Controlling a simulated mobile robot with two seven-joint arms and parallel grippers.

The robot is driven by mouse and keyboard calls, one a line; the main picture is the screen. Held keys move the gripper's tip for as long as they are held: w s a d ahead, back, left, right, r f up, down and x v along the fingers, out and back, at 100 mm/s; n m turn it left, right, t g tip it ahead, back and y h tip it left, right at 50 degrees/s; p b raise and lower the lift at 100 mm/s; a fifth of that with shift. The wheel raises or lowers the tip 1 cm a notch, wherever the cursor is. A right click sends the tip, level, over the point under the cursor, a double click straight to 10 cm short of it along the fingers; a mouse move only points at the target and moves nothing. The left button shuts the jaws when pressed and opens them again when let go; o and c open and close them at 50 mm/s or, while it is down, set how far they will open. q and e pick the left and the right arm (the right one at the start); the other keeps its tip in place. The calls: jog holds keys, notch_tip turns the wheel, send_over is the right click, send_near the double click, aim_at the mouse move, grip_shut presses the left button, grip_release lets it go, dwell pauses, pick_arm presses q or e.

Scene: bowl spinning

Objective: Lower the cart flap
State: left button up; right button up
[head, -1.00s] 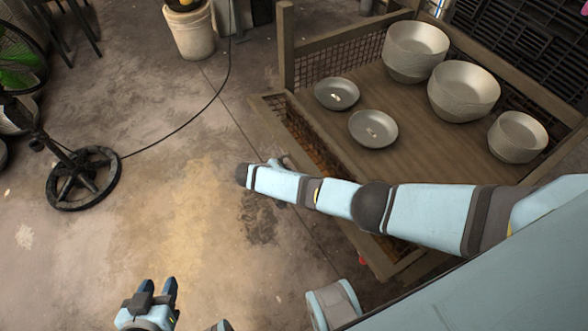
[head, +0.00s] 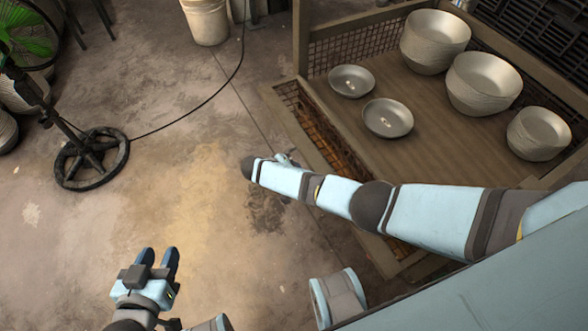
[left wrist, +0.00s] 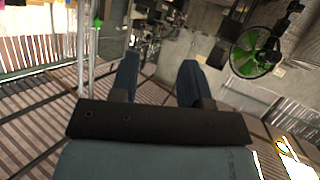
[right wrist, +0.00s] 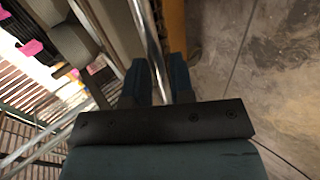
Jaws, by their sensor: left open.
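The wooden cart (head: 455,122) stands at upper right. Its flap, a wooden frame with wire mesh (head: 296,128), runs along the cart's left side; its exact tilt is hard to tell. My right arm crosses over the flap, and my right gripper (head: 284,160) is small and partly hidden beside the flap's outer rail. In the right wrist view, a thin shiny bar (right wrist: 148,35) passes between the right gripper's fingers (right wrist: 158,82); whether they clamp it is unclear. My left gripper (head: 158,256) is open and empty over bare floor at lower left; its spread fingers show in the left wrist view (left wrist: 157,80).
Several stacked bowls (head: 484,84) and two shallow bowls (head: 388,118) are on the cart bed. A green fan with a round black base (head: 92,160) stands at left, its cable (head: 195,108) crossing the floor. A white bucket (head: 207,20) is behind. The floor between is clear.

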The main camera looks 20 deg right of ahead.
jog(key=o, duration=0.3)
jog(key=shift+a+f, duration=0.2)
jog(key=shift+f, duration=0.05)
pick_arm(q)
jog(key=shift+s+a+f+g+y+p, duration=0.25)
jog(key=shift+f+p, duration=0.2)
jog(key=shift+p, duration=0.45)
jog(key=shift+s+a+f+g+y+p, duration=0.15)
jog(key=shift+a+f+g+y+p, duration=0.25)
jog(key=shift+p, duration=0.5)
pick_arm(e)
jog(key=v, duration=1.3)
jog(key=shift+a+r, duration=0.2)
jog(key=shift+r, duration=0.15)
pick_arm(q)
jog(key=shift+d+r, duration=0.15)
jog(key=shift+r, duration=0.15)
pick_arm(e)
jog(key=shift+r, duration=0.1)
